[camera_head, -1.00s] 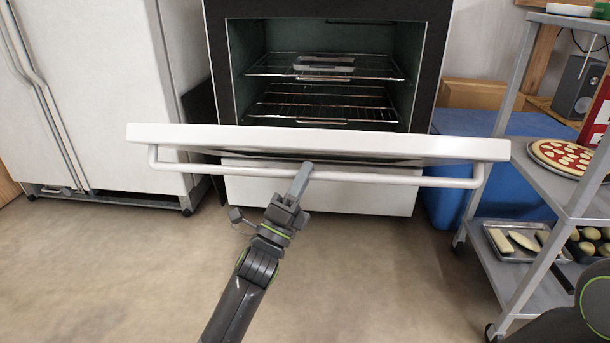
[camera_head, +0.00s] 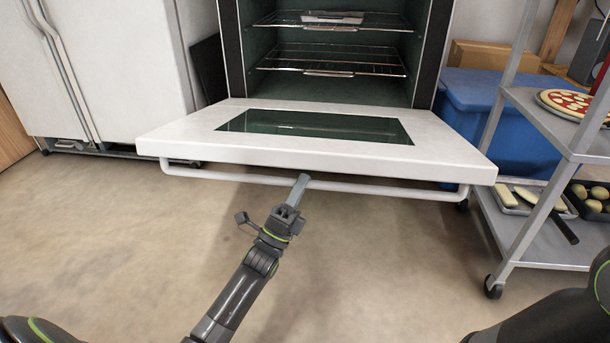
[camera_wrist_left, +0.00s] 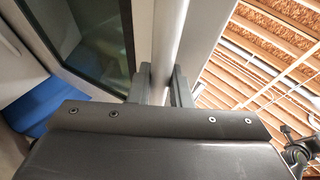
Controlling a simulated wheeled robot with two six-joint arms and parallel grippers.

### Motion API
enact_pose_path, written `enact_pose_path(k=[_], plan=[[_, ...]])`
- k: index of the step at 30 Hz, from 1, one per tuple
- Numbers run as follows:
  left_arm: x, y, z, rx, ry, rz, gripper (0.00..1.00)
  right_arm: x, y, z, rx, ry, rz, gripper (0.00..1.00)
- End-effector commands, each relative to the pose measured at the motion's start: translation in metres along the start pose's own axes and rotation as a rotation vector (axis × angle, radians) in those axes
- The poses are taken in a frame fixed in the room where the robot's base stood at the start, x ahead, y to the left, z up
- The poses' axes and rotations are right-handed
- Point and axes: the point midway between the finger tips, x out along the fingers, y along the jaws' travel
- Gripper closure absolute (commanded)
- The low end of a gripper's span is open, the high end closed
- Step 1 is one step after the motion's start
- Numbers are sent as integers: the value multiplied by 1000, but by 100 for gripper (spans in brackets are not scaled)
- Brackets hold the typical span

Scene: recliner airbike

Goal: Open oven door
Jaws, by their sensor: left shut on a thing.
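The white oven door (camera_head: 165,143) is swung down and lies nearly level in the head view, its dark glass window (camera_head: 315,126) facing up. The oven cavity (camera_head: 330,90) behind it is exposed, with two wire racks. The door's white bar handle (camera_head: 375,189) runs along its front edge. My left gripper (camera_head: 300,184) is shut on the handle near its middle. In the left wrist view the handle (camera_wrist_left: 172,40) passes between the two fingers (camera_wrist_left: 160,85). My right gripper is out of view; only part of my right arm shows at lower right.
A metal shelf cart (camera_head: 525,190) with a pizza (camera_head: 572,103) and food trays stands at the right. A blue bin (camera_head: 480,110) is beside the oven. A white fridge (camera_head: 110,60) stands at the left. The floor in front is clear.

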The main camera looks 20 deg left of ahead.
Motion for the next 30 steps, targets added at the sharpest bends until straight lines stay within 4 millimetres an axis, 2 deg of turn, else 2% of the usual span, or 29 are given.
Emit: enact_pose_path(k=[1,4,19,20,24,30], plan=[[-5,10,0,-3,0,23,100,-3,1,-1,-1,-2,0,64],[-10,15,0,-3,0,22,100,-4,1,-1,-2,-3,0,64],[-12,17,0,-5,0,18,100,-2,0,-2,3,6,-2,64],[-12,17,0,-5,0,18,81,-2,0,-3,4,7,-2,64],[-12,17,0,-4,0,17,62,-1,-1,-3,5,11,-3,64],[-12,16,0,-3,0,13,60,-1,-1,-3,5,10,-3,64]])
